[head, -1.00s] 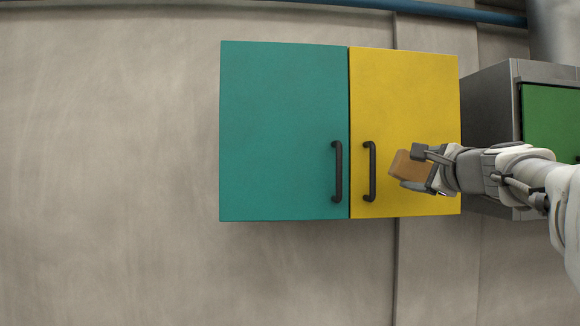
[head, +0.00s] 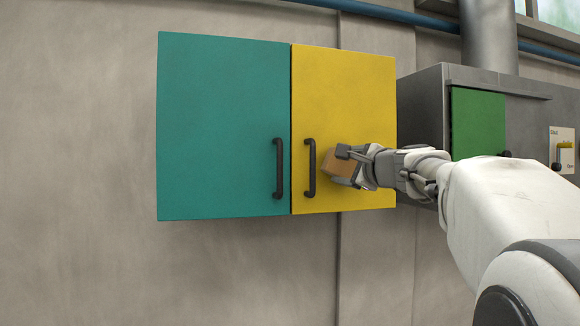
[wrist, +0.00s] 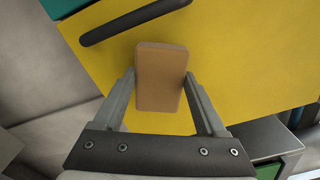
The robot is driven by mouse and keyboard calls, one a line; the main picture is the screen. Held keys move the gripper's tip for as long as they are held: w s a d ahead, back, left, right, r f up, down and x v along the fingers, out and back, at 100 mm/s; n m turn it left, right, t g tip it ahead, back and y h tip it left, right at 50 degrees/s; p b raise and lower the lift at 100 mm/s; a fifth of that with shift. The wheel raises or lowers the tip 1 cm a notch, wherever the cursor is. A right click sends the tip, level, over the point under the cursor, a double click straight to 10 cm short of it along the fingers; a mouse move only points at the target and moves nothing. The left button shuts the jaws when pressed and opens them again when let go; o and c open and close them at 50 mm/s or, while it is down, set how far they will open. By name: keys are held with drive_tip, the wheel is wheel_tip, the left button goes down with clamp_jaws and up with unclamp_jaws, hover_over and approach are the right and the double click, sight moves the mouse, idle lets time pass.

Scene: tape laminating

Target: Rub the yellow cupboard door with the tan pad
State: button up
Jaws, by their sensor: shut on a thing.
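The yellow cupboard door (head: 345,85) is the right door of a wall cupboard, and it is closed. It fills much of the wrist view (wrist: 235,60). My gripper (head: 345,166) is in front of its lower part, just right of the black handle (head: 310,168). The gripper is shut on the tan pad (head: 339,163), a small block. In the wrist view the pad (wrist: 161,78) sits between the fingers, below the handle (wrist: 130,22). The pad is against or very near the door; I cannot tell whether it touches.
The teal door (head: 220,120) with its own black handle (head: 279,168) is to the left, closed. A grey metal cabinet (head: 425,110) with a green panel (head: 477,122) stands close on the right. Bare wall (head: 80,150) lies left of and below the cupboard.

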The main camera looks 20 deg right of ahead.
drive_tip(key=shift+w, duration=1)
drive_tip(key=shift+d, duration=2.05)
drive_tip(key=shift+w, duration=0.1)
drive_tip(key=shift+a, duration=2.15)
drive_tip(key=shift+b, duration=0.3)
drive_tip(key=shift+s+a+f+b, duration=0.1)
drive_tip(key=shift+s+b, duration=0.2)
drive_tip(key=shift+s, duration=0.1)
drive_tip(key=shift+s+d+b, duration=0.15)
drive_tip(key=shift+s+b, duration=0.25)
drive_tip(key=shift+s, duration=0.85)
drive_tip(key=shift+s+d+b, duration=0.15)
drive_tip(key=shift+s+b, duration=0.25)
drive_tip(key=shift+s, duration=0.85)
drive_tip(key=shift+s, duration=0.1)
